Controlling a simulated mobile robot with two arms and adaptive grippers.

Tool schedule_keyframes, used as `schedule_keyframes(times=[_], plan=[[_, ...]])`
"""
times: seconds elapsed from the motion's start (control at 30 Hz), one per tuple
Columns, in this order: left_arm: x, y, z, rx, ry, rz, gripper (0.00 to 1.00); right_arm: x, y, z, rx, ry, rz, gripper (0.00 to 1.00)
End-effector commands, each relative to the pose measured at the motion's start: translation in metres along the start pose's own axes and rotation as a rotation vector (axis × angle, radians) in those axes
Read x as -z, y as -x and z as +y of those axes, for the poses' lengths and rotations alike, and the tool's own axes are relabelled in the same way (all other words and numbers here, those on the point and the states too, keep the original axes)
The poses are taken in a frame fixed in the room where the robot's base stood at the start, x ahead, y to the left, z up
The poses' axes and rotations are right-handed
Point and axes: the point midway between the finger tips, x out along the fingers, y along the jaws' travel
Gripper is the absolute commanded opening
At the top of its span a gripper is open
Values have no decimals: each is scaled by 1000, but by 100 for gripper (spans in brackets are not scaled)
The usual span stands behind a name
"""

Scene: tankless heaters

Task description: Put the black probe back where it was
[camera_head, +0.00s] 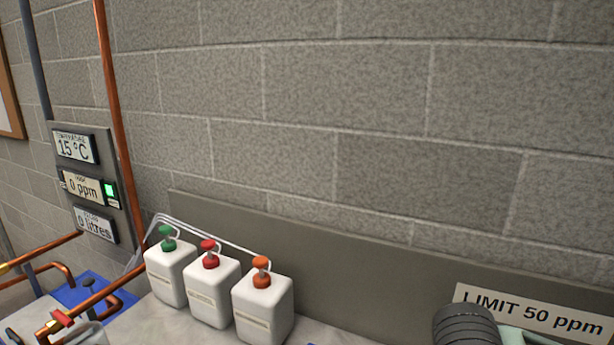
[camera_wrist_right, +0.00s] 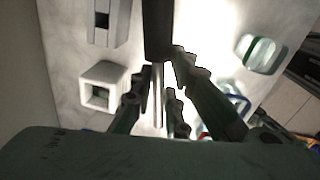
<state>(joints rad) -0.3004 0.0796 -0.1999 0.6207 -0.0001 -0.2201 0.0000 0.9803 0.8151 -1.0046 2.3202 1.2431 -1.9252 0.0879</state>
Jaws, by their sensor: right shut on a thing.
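In the right wrist view my right gripper (camera_wrist_right: 158,80) is shut on the black probe (camera_wrist_right: 157,28). The probe has a dark block-like body, and a thin metal rod (camera_wrist_right: 157,95) shows between the fingers. A white holder (camera_wrist_right: 90,98) with a square opening stands just left of the gripper on a pale surface. It looks empty and apart from the probe. I cannot tell if it is the probe's own place. The probe is not recognisable in the head view. My left gripper is not in view.
Three white pump bottles (camera_head: 211,292) stand against the wall in the head view. A display panel (camera_head: 85,185) reads 15 °C, 0 ppm and 0 litres. A sign (camera_head: 540,315) says LIMIT 50 ppm. A clear glass (camera_wrist_right: 262,53) stands right of the gripper; a white slotted unit (camera_wrist_right: 122,22) is upper left.

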Motion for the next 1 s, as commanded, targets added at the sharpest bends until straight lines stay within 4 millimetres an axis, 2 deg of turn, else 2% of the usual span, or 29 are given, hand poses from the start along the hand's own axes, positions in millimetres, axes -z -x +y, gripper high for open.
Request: schedule_keyframes(times=[0.4, 0.6, 0.8, 1.0], plan=[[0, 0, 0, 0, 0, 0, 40, -4, 7, 4, -2, -728, -71, 0], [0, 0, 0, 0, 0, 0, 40, -7, 9, 5, -1, -1033, -101, 0], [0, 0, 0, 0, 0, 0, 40, -10, 10, 6, 0, -1196, -117, 0], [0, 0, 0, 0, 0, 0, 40, -10, 10, 6, 2, -1227, -120, 0]])
